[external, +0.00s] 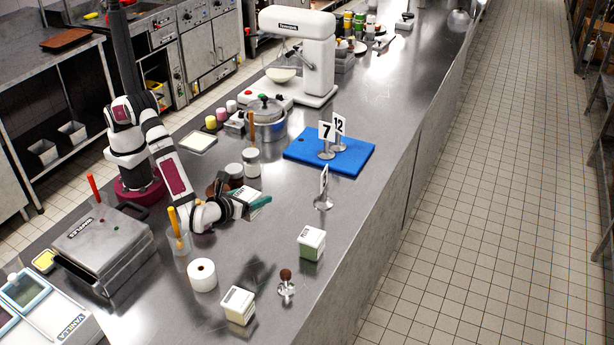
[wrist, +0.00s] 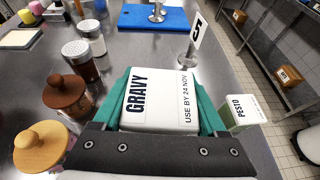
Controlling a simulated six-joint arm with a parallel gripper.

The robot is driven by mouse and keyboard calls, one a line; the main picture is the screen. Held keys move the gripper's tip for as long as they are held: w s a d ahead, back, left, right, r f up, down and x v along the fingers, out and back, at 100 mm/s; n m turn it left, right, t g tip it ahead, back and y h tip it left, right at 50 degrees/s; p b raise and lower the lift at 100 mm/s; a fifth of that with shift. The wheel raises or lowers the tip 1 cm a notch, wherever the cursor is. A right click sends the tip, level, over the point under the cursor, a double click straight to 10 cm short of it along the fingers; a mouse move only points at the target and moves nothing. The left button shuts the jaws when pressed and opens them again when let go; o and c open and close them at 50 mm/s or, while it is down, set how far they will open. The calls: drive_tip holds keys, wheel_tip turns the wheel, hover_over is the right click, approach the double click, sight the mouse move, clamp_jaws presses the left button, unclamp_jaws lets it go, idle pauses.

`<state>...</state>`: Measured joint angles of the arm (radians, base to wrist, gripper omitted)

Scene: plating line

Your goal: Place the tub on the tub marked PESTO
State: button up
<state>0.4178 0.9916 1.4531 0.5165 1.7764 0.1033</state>
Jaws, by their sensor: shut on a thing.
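My gripper (wrist: 160,125) is shut on a white tub marked GRAVY (wrist: 160,98), with its teal fingers on the tub's two sides. In the external view my gripper (external: 254,204) holds this tub above the steel counter, left of the number stand. The tub marked PESTO (external: 311,243) stands on the counter near its right edge, with a white lid and a green lower part. It also shows at the right of the wrist view (wrist: 241,112), beyond my right finger and apart from the held tub.
Another white-lidded tub (external: 238,305) stands nearer the front, with a paper roll (external: 202,275) and a small stand with a brown ball (external: 286,282) close by. A number 5 stand (wrist: 193,42) is just ahead of the held tub. Shakers (wrist: 80,60) stand to the left.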

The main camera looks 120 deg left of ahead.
drive_tip(key=w+d+r+m+t+h, duration=0.4)
drive_tip(key=w+m+t, duration=0.2)
drive_tip(key=w, duration=0.1)
drive_tip(key=w+d+r+m+t+h, duration=0.4)
drive_tip(key=w+m+t, duration=0.1)
drive_tip(key=w+m, duration=0.15)
drive_tip(key=shift+h, duration=0.3)
drive_tip(key=w+a+f, duration=0.2)
drive_tip(key=a, duration=0.1)
drive_tip(key=w+a+f, duration=0.2)
drive_tip(key=a, duration=0.1)
drive_tip(key=w+a+f, duration=0.1)
drive_tip(key=a+f, duration=0.1)
drive_tip(key=a, duration=0.1)
drive_tip(key=shift+w+a+f, duration=0.25)
drive_tip(key=shift+w+a, duration=0.15)
hover_over(322, 236)
wheel_tip(322, 236, down, 4)
drive_tip(key=shift+f, duration=0.1)
drive_tip(key=shift+w, duration=0.1)
drive_tip(key=shift+f, duration=0.1)
drive_tip(key=o, duration=1.5)
